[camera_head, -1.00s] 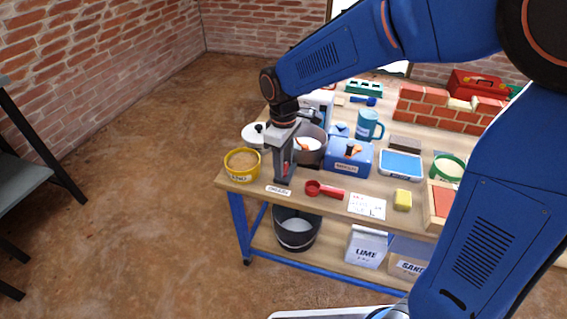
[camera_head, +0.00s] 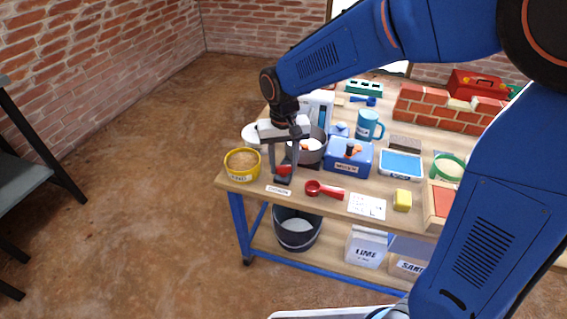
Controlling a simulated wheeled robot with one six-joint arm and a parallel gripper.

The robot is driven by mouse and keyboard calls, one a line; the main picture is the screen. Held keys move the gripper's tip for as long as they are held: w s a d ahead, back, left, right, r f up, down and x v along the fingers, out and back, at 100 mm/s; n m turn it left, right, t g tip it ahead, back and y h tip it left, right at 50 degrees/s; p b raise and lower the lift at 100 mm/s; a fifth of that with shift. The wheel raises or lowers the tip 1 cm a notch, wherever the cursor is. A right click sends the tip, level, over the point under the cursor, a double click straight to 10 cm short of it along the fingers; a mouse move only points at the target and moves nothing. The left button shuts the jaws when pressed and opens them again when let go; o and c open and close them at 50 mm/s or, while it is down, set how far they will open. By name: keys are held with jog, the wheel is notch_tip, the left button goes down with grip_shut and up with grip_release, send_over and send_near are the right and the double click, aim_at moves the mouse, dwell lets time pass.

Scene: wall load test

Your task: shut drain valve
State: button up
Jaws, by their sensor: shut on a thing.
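The drain valve (camera_head: 284,170) shows as a small red part above a dark base, near the front left corner of the workbench. A white label (camera_head: 279,190) lies in front of it, its lettering too small to read surely. My gripper (camera_head: 283,166) points down over the valve, with its fingers on either side of the red part. It is shut on the red part. The fingers hide some of the valve, and I cannot tell its exact position.
A yellow sand tub (camera_head: 242,174) stands close left of the gripper, a grey pot (camera_head: 310,158) close behind. A red scoop (camera_head: 324,189) and a blue box (camera_head: 349,166) are to the right. A dark bucket (camera_head: 296,239) sits on the lower shelf.

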aim_at(284, 166)
jog(key=m, duration=0.5)
jog(key=shift+m, duration=0.3)
dwell(0.4)
jog(key=o, duration=0.8)
jog(key=shift+c, duration=0.2)
notch_tip(284, 166, up, 18)
jog(key=shift+f, duration=0.25)
